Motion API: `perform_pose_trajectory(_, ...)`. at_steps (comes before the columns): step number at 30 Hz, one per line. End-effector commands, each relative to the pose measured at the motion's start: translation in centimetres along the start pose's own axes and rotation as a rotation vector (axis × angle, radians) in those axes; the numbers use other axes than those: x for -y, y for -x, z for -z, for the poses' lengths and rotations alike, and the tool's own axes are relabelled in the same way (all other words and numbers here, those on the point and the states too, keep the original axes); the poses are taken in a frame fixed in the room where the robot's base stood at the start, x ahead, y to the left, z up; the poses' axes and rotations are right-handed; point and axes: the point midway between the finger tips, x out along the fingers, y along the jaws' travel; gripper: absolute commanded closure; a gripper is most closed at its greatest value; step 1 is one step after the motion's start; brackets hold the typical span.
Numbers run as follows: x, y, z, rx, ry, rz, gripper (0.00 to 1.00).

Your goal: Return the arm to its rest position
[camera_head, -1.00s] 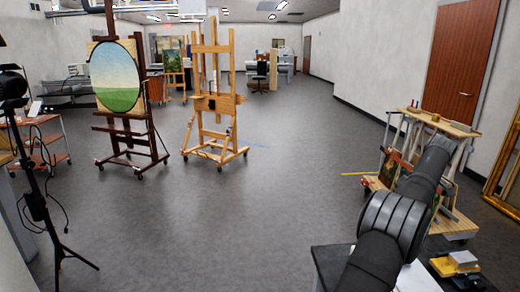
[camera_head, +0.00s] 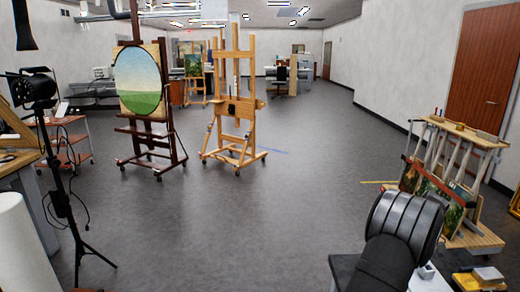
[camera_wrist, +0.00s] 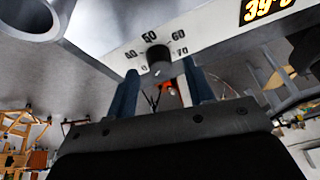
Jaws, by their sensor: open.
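In the wrist view, my gripper (camera_wrist: 160,72) shows as two blue-grey fingers standing apart, with nothing visibly held between them. A dark round knob (camera_wrist: 158,62) on a white panel (camera_wrist: 205,42) shows beyond the fingertips, with a scale of numbers around it. I cannot tell how far the knob is from the fingers. In the head view, my dark arm (camera_head: 405,225) shows at the lower right; its far part and the gripper are hidden or out of view there.
A wooden rack (camera_head: 455,180) with canvases stands right of my arm. An easel with an oval landscape (camera_head: 140,80) and an empty easel (camera_head: 235,110) stand left of centre. A lamp on a black tripod (camera_head: 60,190) stands at left. The middle floor (camera_head: 270,215) is clear.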

Motion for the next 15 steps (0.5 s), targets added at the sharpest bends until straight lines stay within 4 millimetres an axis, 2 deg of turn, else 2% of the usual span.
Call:
perform_pose_trajectory(5,0.00,-1.09,0.02,0.000,0.000,0.000,0.52)
perform_pose_trajectory(15,0.01,-1.17,0.01,0.000,0.000,0.000,0.52)
